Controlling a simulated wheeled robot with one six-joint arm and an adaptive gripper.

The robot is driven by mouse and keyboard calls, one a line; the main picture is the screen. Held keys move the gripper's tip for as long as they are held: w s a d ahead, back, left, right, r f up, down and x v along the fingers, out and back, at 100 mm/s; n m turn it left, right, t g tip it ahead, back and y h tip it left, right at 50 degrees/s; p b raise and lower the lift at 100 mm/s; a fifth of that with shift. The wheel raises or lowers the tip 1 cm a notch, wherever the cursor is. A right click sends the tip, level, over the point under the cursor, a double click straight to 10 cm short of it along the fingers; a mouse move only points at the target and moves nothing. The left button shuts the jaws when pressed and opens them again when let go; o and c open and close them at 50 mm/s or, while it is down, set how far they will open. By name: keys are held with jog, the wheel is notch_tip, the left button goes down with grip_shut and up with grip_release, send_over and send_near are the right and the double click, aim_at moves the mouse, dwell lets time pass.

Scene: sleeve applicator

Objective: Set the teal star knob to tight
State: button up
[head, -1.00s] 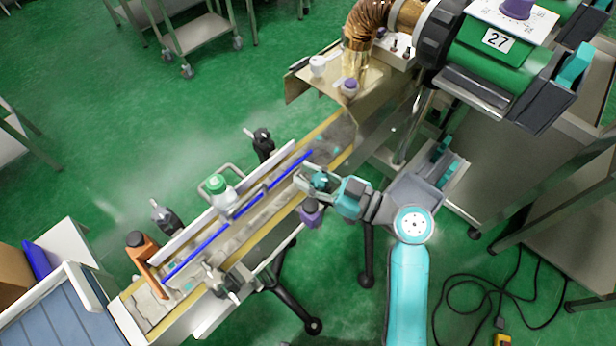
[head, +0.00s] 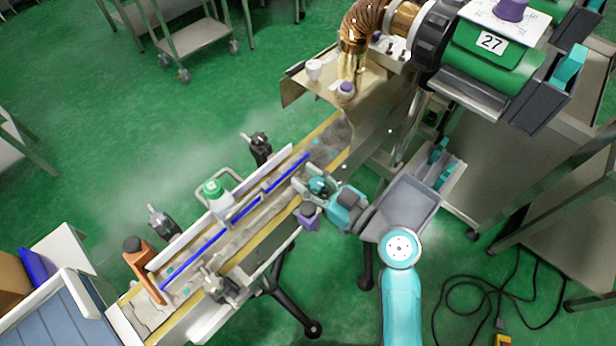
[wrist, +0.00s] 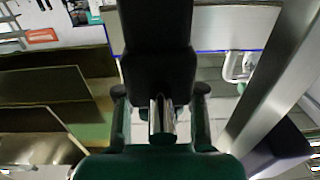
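The teal star knob (head: 319,186) shows in the head view as a dark teal round piece at the near side of the conveyor, right of its middle. My gripper (head: 313,189) reaches it from the right. Its fingers are spread with the knob between them; I cannot tell whether they touch it. In the wrist view, my gripper's fingers (wrist: 161,95) stand apart on both sides of a chrome shaft and a large dark shape. The knob's star outline and any tight marking cannot be made out.
A purple knob (head: 307,214) sits close below my gripper. A grey tray (head: 408,205) lies right of the gripper. Black tripod legs (head: 312,327) stand below.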

notch_tip(320, 180, up, 10)
dwell(0.8)
